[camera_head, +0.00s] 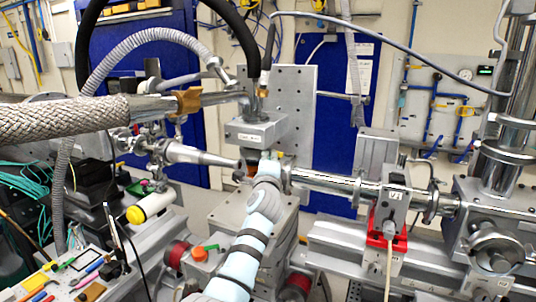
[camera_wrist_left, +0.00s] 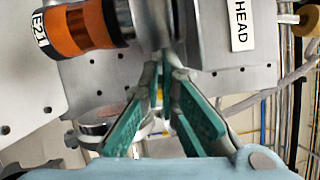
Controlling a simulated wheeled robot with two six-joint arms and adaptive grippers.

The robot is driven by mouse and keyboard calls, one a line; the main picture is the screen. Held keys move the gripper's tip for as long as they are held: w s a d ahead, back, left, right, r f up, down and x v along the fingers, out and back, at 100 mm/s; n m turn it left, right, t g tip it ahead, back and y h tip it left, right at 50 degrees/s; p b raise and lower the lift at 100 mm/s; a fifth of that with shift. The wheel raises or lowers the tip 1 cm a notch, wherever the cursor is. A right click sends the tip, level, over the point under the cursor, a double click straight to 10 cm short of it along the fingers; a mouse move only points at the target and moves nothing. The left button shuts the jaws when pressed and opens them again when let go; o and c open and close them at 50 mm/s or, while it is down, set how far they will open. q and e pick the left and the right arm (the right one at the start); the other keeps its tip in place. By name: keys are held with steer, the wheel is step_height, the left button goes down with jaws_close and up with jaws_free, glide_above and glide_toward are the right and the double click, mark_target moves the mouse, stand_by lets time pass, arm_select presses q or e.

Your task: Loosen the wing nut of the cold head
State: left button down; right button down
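The cold head (camera_head: 256,130) is a grey block with a label, at the centre of the head view. Its side with the word HEAD (camera_wrist_left: 240,25) fills the top right of the wrist view. My left gripper (camera_wrist_left: 164,76) has green finger pads and reaches up to just below the block. Its fingertips are close together with a narrow gap between them. I cannot make out the wing nut; it may be hidden at the fingertips. In the head view my left gripper (camera_head: 265,164) is mostly hidden behind its own pale blue wrist. My right gripper is out of view.
An orange cylinder marked E21 (camera_wrist_left: 85,28) is close to the fingers. A metal beam pipe (camera_head: 325,180) runs right from the cold head area. A braided hose (camera_head: 60,118) crosses the left. A tool tray (camera_head: 75,275) stands at lower left.

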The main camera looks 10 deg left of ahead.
arm_select(q)
steer(key=shift+r+n+g+p, duration=0.15)
steer(key=shift+n+g+p, duration=0.15)
steer(key=shift+n+p, duration=0.4)
steer(key=c, duration=2.1)
jaws_free()
steer(key=shift+w+d, duration=0.1)
steer(key=v, duration=0.7)
steer(key=shift+s+d, duration=0.1)
steer(key=shift+s, duration=0.2)
